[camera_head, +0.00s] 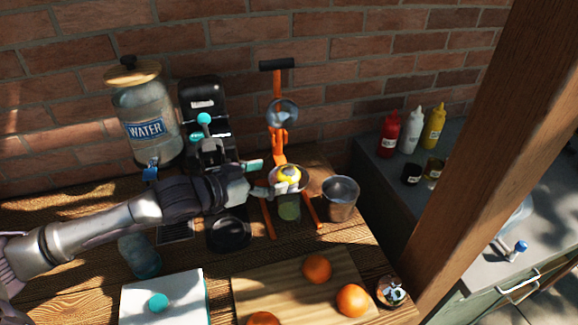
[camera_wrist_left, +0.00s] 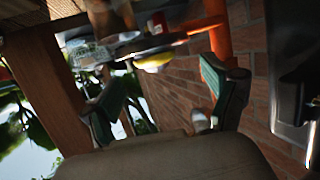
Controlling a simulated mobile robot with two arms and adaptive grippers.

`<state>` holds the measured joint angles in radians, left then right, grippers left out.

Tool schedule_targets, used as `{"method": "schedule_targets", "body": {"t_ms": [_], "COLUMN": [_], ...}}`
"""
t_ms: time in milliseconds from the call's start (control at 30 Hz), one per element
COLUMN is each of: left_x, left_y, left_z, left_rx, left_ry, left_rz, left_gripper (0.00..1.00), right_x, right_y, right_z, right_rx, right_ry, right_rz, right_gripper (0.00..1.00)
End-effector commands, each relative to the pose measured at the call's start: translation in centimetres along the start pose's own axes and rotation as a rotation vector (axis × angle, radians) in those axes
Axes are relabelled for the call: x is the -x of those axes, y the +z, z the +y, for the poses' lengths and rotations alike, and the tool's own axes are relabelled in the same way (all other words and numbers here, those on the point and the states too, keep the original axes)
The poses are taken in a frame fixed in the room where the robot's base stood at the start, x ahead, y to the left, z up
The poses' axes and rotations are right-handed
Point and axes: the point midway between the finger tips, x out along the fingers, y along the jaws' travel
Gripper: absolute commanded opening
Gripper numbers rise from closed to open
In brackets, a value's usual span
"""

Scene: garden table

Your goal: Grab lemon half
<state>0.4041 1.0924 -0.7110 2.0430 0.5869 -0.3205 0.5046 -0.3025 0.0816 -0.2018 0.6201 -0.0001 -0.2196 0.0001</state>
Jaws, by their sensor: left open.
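The lemon half (camera_head: 288,173) shows yellow at the orange hand juicer (camera_head: 279,137), in or on its cup; the exact seating is hard to tell. My left gripper (camera_head: 262,176) is open, just left of the lemon half, with its green-padded fingers pointing toward it. In the left wrist view the lemon half (camera_wrist_left: 154,60) is a blurred yellow shape beyond the spread fingers of my left gripper (camera_wrist_left: 170,95), with nothing between them. A greenish glass (camera_head: 289,207) stands below the juicer cup. My right gripper is not in view.
A metal cup (camera_head: 340,197) stands close right of the juicer. A water dispenser (camera_head: 143,118) and a black coffee machine (camera_head: 203,105) stand behind my left arm. A cutting board (camera_head: 290,292) with oranges (camera_head: 317,268) lies in front.

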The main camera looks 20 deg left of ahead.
Motion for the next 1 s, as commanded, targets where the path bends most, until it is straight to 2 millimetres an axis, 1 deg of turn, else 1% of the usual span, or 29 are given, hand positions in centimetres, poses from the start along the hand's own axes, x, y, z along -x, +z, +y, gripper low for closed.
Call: {"method": "schedule_targets", "body": {"t_ms": [167,367,500,600,767,800,867,1000], "left_x": [-1.1,-3.9,-5.5,-5.8,-5.8,-5.8,-5.8,-5.8], "left_y": [-0.2,-0.9,-0.6,-0.4,-0.3,-0.3,-0.3,-0.3], "left_z": [0.1,0.7,0.6,0.6,0.6,0.6,0.6,0.6], "left_rx": [0.000,0.000,-0.001,-0.002,-0.002,-0.002,-0.002,-0.002], "left_ry": [0.001,0.002,0.000,0.001,0.001,0.001,0.000,0.000], "left_rz": [0.001,0.002,0.000,-0.001,-0.001,-0.001,-0.001,-0.001], "left_gripper": [0.87,0.87,0.87,0.87,0.87,0.84,0.74,0.50], "right_x": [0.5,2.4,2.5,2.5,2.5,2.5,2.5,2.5], "right_y": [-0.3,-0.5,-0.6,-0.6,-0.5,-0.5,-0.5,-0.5], "right_z": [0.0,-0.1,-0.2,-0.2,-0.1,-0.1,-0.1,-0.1], "right_rx": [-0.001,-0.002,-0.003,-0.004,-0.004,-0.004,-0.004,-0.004], "right_ry": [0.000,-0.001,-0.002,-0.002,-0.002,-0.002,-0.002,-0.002], "right_rz": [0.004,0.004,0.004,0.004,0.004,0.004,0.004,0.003], "right_gripper": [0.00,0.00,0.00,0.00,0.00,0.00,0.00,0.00]}}
